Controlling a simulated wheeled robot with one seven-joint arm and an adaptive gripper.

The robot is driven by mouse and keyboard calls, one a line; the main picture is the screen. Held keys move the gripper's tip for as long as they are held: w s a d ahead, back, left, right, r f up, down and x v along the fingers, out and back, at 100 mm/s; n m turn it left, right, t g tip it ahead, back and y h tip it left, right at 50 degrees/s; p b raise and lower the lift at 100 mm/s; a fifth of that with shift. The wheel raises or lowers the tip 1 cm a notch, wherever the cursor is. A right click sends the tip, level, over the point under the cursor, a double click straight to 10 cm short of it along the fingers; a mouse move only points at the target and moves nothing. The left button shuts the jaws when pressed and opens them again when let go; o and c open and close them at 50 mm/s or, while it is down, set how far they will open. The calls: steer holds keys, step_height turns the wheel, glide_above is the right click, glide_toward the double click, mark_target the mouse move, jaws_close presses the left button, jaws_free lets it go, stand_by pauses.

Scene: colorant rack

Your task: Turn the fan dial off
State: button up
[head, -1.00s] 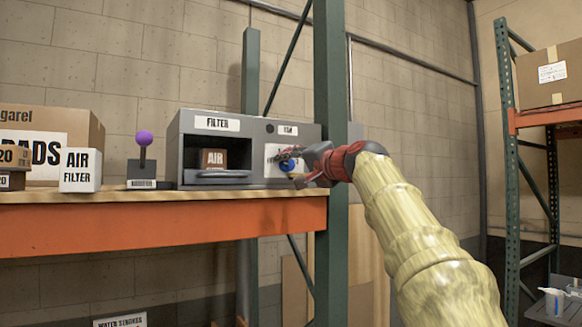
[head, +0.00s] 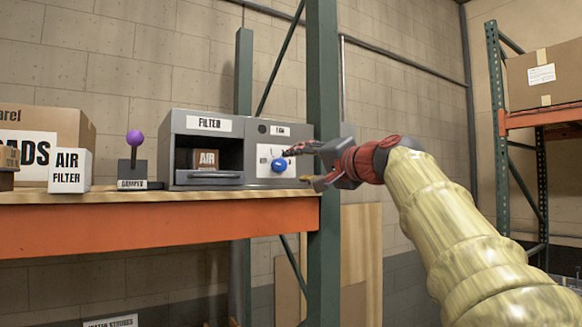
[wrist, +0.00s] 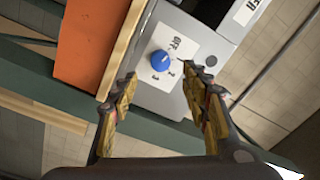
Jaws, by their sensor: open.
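The fan dial (head: 279,165) is a blue round knob on a white plate at the right of a grey unit. In the wrist view, the fan dial (wrist: 161,61) has OFF printed on one side and small numbers on the other. Its pointer mark is too small to read. My gripper (head: 294,165) is open and empty just right of the dial, fingers pointing towards it. In the wrist view, the open fingers of my gripper (wrist: 158,76) frame the dial from both sides with a gap and do not appear to touch it.
The grey filter unit (head: 207,156) stands on an orange-edged shelf (head: 160,225). A green post (head: 322,230) rises close to my gripper. A purple-knobbed damper lever (head: 134,150) and an air filter box (head: 70,171) stand left.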

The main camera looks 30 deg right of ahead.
steer(key=shift+s+d+f, duration=0.1)
steer(key=shift+s, duration=1.55)
step_height(320, 180, down, 28)
steer(key=s+n+g+h, duration=0.1)
steer(key=s+n+g, duration=0.1)
steer(key=g, duration=0.5)
steer(key=s+a+f+n+g, duration=0.2)
steer(key=s+a+f, duration=0.4)
steer(key=f, duration=0.5)
steer(key=s+a+f+n+g+b, duration=0.1)
steer(key=s+a+f+n+g, duration=0.1)
steer(key=s+a+f+n, duration=0.2)
steer(key=s+a+f+n+g+b, duration=0.1)
steer(key=s+a+f+n, duration=0.2)
steer(key=s+a+f, duration=0.6)
steer(key=s+f, duration=0.5)
steer(key=f, duration=0.3)
steer(key=shift+s+a+f+g, duration=0.25)
steer(key=shift+a+f+g, duration=0.05)
steer(key=shift+a+g, duration=0.1)
